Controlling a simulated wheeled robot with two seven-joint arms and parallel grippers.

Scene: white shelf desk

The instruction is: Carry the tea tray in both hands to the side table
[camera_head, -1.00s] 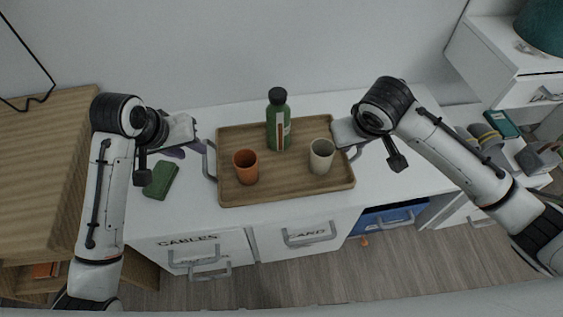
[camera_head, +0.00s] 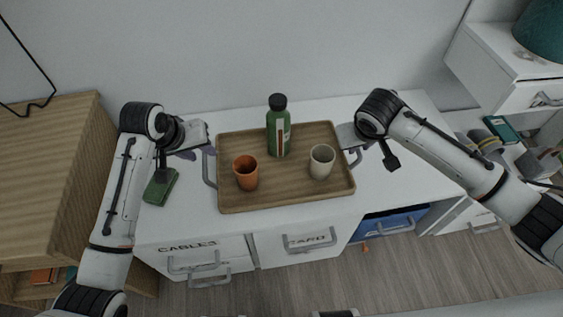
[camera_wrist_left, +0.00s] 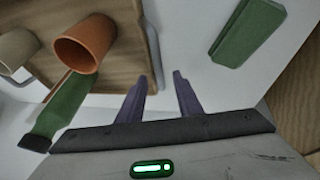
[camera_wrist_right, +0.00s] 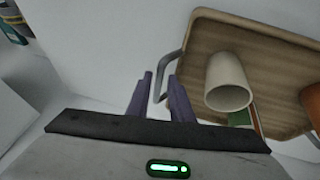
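The brown wooden tea tray (camera_head: 285,198) lies on the white desk. It carries a green bottle (camera_head: 278,132), an orange cup (camera_head: 246,178) and a cream cup (camera_head: 321,163), all upright. My left gripper (camera_head: 198,152) is open beside the tray's left handle (camera_head: 209,168). My right gripper (camera_head: 345,140) is at the right handle (camera_head: 355,157). In the right wrist view its fingers (camera_wrist_right: 159,76) are apart, with the grey handle (camera_wrist_right: 161,88) between them.
A wood-topped table (camera_head: 45,170) stands left of the desk. A green block-like object (camera_head: 160,186) lies on the desk left of the tray. A white shelf unit (camera_head: 495,70) stands at the right.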

